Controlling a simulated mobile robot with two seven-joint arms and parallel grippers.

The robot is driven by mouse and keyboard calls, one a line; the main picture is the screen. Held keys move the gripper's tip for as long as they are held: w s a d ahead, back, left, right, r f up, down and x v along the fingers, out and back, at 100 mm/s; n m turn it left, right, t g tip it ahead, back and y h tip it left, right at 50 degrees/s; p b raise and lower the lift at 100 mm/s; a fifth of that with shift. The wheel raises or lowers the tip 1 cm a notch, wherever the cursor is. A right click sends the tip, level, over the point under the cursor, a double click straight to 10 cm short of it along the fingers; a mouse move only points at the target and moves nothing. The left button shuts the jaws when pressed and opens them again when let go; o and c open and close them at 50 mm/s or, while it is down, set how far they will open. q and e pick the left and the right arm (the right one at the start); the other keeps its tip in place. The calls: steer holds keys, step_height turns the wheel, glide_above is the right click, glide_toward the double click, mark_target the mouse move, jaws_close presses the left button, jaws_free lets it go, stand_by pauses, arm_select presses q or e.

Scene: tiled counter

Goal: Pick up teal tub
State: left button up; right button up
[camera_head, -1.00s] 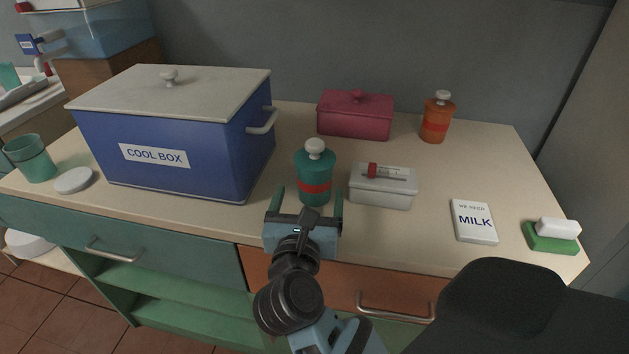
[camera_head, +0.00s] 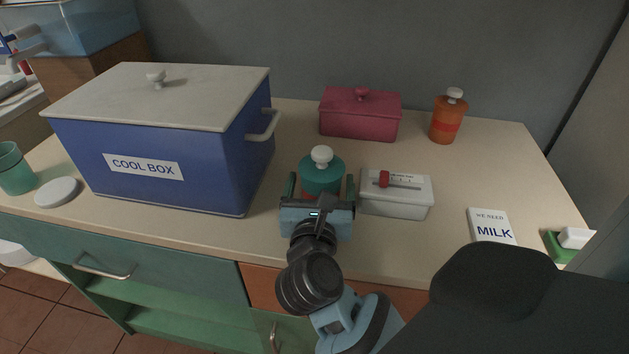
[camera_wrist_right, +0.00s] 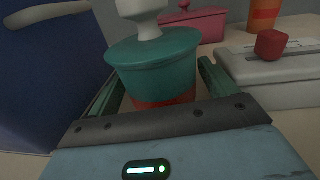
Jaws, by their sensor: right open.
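The teal tub (camera_head: 321,174) stands upright on the counter, with a white knob on its lid and a red band. It also shows in the right wrist view (camera_wrist_right: 154,68). My right gripper (camera_head: 320,186) is open, its two green fingers on either side of the tub's lower part. In the right wrist view the open fingers (camera_wrist_right: 158,86) flank the red band, and the tub's base is hidden behind the gripper body. My left gripper is not in view.
The blue cool box (camera_head: 180,165) stands to the left. The white container with a red slider (camera_head: 397,194) is close on the right. A red lidded box (camera_head: 359,116) and orange canister (camera_head: 446,121) stand behind. A milk note (camera_head: 491,228) lies at right.

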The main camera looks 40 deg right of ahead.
steer(key=shift+w+d, duration=0.15)
steer(key=shift+d, duration=0.05)
steer(key=shift+s+a+r, duration=0.1)
steer(key=shift+s, duration=0.15)
steer(key=shift+c, duration=1)
steer(key=c, duration=1)
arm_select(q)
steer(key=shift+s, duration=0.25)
arm_select(e)
steer(key=shift+w, duration=0.1)
